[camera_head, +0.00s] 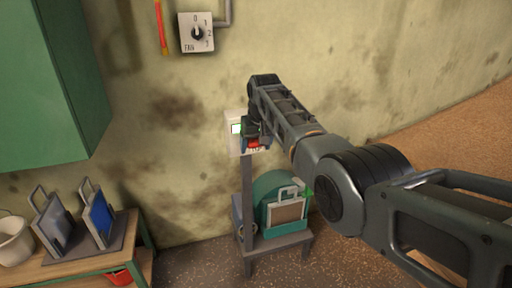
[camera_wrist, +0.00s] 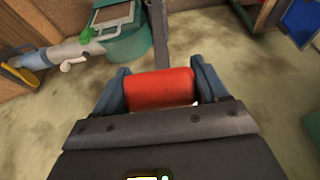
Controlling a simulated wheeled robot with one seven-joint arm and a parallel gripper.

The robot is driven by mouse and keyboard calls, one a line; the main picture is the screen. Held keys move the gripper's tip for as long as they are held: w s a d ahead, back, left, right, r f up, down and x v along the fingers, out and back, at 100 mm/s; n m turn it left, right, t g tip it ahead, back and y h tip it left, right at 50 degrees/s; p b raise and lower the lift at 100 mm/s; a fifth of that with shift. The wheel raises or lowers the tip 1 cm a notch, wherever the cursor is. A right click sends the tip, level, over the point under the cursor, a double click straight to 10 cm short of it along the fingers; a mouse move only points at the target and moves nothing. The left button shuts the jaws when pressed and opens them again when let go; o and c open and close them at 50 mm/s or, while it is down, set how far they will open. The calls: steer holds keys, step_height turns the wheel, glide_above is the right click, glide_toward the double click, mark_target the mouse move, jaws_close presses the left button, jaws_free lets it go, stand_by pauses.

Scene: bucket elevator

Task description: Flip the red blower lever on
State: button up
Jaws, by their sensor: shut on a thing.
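The red blower lever (camera_wrist: 160,88) shows in the wrist view as a red block between the two blue-grey fingers of my gripper (camera_wrist: 162,86). The fingers touch it on both sides, so my gripper is shut on it. In the head view, a bit of the red lever (camera_head: 254,143) shows below my gripper (camera_head: 252,138) at the pale switch box (camera_head: 234,124) on the wall. My wrist hides much of the box and lever. I cannot tell the lever's exact position.
A post stands below the box, by a stool (camera_head: 279,240) bearing a teal machine (camera_head: 270,196). A fan dial (camera_head: 197,33) is on the wall above. A green cabinet (camera_head: 60,85) and a bench with tilted panels (camera_head: 98,212) are at left.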

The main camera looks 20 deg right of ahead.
steer(key=shift+w+r, duration=0.15)
steer(key=shift+r, duration=0.15)
steer(key=o, duration=1.4)
steer(key=shift+f, duration=0.15)
steer(key=shift+v, duration=3.95)
